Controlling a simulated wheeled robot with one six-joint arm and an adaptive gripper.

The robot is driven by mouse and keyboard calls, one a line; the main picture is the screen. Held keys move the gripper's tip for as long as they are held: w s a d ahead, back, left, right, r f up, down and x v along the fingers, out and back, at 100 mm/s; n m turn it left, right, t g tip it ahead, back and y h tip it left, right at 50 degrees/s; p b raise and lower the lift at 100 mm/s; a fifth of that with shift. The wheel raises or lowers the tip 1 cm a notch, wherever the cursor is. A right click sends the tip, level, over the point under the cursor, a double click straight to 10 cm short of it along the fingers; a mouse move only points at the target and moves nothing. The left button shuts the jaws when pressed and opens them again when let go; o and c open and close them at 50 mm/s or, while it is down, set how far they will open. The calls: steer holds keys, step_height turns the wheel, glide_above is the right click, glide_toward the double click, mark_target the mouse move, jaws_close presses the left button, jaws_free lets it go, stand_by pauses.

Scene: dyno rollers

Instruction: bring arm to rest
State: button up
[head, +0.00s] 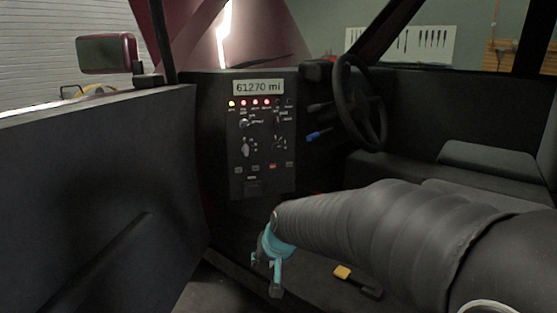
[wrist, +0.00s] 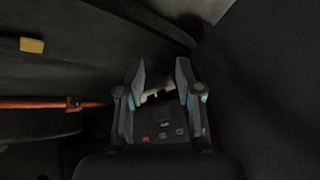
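My gripper (head: 266,276) hangs at the end of my sleeved arm, low inside the open door area of a car, below and to the right of the dashboard panel. In the wrist view my gripper (wrist: 159,76) has its two fingers apart with nothing held between them. Behind the fingers, part of the control panel (wrist: 160,122) shows. My arm reaches in from the right, in front of the seat, and hides part of it.
The door (head: 90,200) fills the left. The panel (head: 262,140) has a "61270 mi" display and several red lights. The steering wheel (head: 345,105) is at right. A yellow-handled lever (head: 343,272) is low; its yellow part (wrist: 32,45) and an orange bar (wrist: 45,103) show in the wrist view.

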steer(key=s+d+r+h, duration=0.1)
steer(key=s+d+r, duration=0.1)
steer(key=s+d, duration=0.7)
steer(key=s+d+r+m+h+p, duration=0.1)
steer(key=s+d+r+h, duration=0.1)
steer(key=s+d, duration=0.8)
steer(key=s, duration=0.7)
steer(key=shift+r, duration=0.35)
steer(key=shift+s, duration=0.1)
steer(key=shift+c, duration=0.3)
